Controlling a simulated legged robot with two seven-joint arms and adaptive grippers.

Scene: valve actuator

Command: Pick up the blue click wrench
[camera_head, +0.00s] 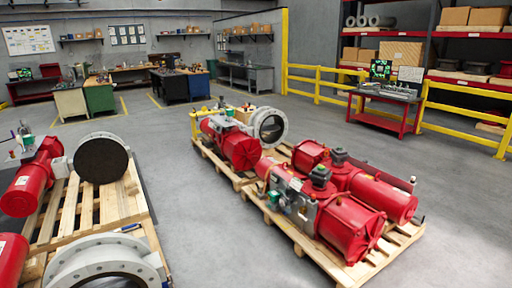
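A small blue, stick-like item (130,228) lies at the upper edge of the pale round flange at lower left. It may be the blue click wrench, but it is too small to tell. Neither of my grippers is in view.
A wooden pallet (90,208) at left carries red actuators and round valve bodies. Another pallet (385,255) at centre right carries large red actuators (350,225). Grey floor (200,235) is clear between them. A red cart (380,120) stands by yellow railings (455,110). Workbenches line the back.

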